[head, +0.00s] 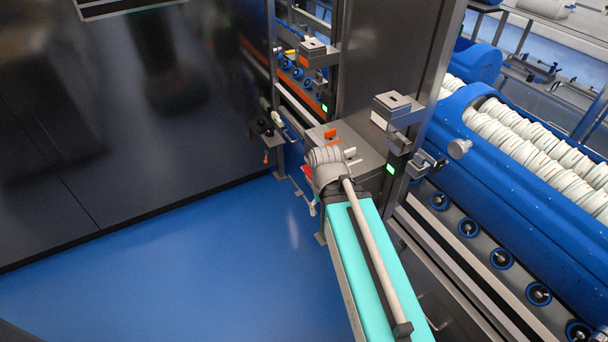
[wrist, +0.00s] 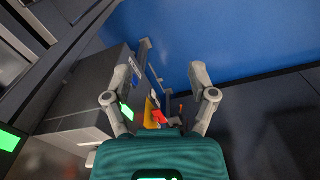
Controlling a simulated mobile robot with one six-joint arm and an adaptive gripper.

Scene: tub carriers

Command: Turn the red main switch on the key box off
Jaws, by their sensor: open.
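The red main switch (wrist: 160,117) shows small in the wrist view, beside a yellow plate (wrist: 149,112) on the side of a grey box. This grey box (wrist: 92,90), which looks like the key box, stands to the left in that view. My gripper (wrist: 160,73) is open and empty, its two fingers spread to either side of the switch in the picture. I cannot tell how far the switch is from the fingers, or which way its handle is turned.
A dark wall (head: 80,130) stands at the left, with clear blue floor (head: 200,270) before it. A grey post (head: 385,45) rises behind the box. A blue carrier (head: 480,150) full of white pieces is at the right, beside a rail with blue rollers (head: 502,258).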

